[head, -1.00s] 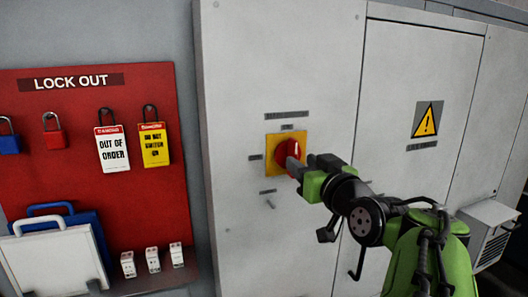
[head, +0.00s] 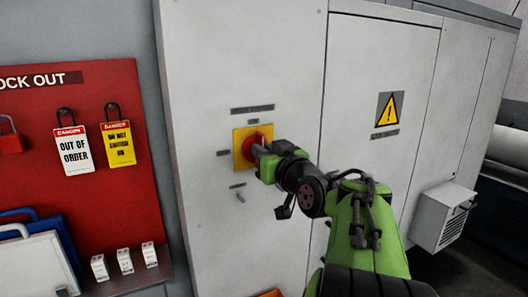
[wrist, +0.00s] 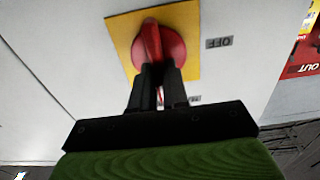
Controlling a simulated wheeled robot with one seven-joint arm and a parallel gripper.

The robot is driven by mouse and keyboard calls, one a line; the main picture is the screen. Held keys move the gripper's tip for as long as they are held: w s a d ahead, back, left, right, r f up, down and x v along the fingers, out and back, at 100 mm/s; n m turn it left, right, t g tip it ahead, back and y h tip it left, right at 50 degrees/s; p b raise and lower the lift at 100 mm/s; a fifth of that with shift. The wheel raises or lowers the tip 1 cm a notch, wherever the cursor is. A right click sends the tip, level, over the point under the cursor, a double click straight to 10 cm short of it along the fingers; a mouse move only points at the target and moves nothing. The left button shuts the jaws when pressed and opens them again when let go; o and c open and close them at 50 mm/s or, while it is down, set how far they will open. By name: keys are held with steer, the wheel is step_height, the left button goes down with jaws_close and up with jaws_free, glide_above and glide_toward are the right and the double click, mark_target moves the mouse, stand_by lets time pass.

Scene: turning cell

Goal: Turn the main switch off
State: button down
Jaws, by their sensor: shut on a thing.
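The main switch is a red rotary knob (head: 249,150) on a yellow square plate (head: 239,134), set in the grey cabinet door. My gripper (head: 261,151) reaches it from the right and covers part of the knob in the head view. In the wrist view the red knob (wrist: 158,48) has a raised grip bar, and the two dark fingers of my gripper (wrist: 157,75) are shut on that bar. An "OFF" label (wrist: 219,42) shows beside the yellow plate (wrist: 185,18) in the wrist view. The head view hides most of the knob's bar.
A red lock-out board (head: 100,190) with tags and padlocks hangs to the left. A small handle (head: 238,189) sits below the switch. A yellow warning sign (head: 389,109) marks the door to the right, and a grey vented box (head: 443,215) juts out farther right.

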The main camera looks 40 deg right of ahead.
steer(key=shift+n+b, duration=0.3)
steer(key=shift+b, duration=0.3)
steer(key=shift+w+a+f+n+b, duration=0.1)
steer(key=shift+a+f+n+b, duration=0.05)
steer(key=shift+n+b, duration=2.55)
steer(key=shift+a+f+n+b, duration=0.15)
steer(key=shift+n+b, duration=2.2)
steer(key=shift+n, duration=0.7)
steer(key=shift+w+a+f+n+b, duration=0.1)
steer(key=shift+a+f+n+b, duration=0.05)
steer(key=shift+n+b, duration=2.55)
steer(key=shift+n, duration=0.35)
steer(key=c, duration=1.1)
jaws_free()
